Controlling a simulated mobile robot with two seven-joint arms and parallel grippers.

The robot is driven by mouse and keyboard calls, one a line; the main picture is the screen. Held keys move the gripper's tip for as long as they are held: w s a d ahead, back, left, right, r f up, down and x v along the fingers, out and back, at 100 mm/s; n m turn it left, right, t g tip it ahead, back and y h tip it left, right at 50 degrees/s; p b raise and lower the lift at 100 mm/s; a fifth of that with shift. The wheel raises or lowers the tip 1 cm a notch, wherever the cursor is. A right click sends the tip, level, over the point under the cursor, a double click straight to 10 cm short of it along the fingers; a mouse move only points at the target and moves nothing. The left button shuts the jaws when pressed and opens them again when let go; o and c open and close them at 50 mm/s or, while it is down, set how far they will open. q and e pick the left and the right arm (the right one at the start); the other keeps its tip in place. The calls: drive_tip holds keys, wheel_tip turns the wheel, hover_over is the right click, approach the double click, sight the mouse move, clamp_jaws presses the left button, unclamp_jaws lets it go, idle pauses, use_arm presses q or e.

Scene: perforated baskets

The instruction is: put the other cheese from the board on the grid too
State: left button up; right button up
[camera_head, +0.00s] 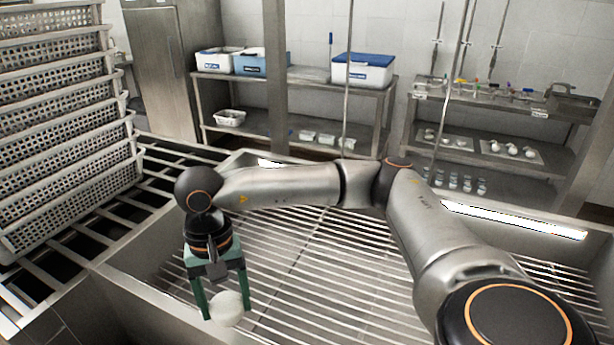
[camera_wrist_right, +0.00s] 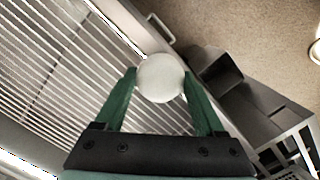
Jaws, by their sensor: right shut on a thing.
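My right gripper (camera_head: 225,306) is shut on a round white cheese (camera_head: 229,311), with a green finger on each side of it. The wrist view also shows the cheese (camera_wrist_right: 161,79) between the two fingertips. The grid (camera_head: 345,285) of parallel metal bars lies in a steel basin. The gripper points down at the grid's near left part, and the cheese looks held above the bars; the exact gap is hard to tell. My right arm covers part of the grid. My left gripper is out of view.
A stack of perforated baskets (camera_head: 60,130) stands at the left on a slatted metal frame (camera_head: 70,235). The basin has a raised steel rim (camera_head: 130,290). Shelves with tubs (camera_head: 362,70) and small items stand at the back. The grid's visible bars are bare.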

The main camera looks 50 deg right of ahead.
drive_tip(key=w+d+f+m+t+b, duration=0.1)
drive_tip(key=w+d+f+m+b, duration=0.15)
drive_tip(key=m, duration=0.65)
drive_tip(key=m+h+b, duration=0.2)
drive_tip(key=m+b, duration=0.9)
drive_tip(key=m, duration=2.2)
hover_over(283, 260)
drive_tip(key=a, duration=0.1)
drive_tip(key=shift+t, duration=0.4)
drive_tip(key=f, duration=1.4)
drive_tip(key=shift+s+a+f, duration=0.15)
drive_tip(key=shift+s, duration=0.25)
drive_tip(key=shift+w+d+f, duration=0.25)
drive_tip(key=shift+d+f, duration=0.25)
drive_tip(key=shift+f, duration=0.15)
wheel_tip(283, 260, down, 3)
drive_tip(key=shift+r, duration=0.2)
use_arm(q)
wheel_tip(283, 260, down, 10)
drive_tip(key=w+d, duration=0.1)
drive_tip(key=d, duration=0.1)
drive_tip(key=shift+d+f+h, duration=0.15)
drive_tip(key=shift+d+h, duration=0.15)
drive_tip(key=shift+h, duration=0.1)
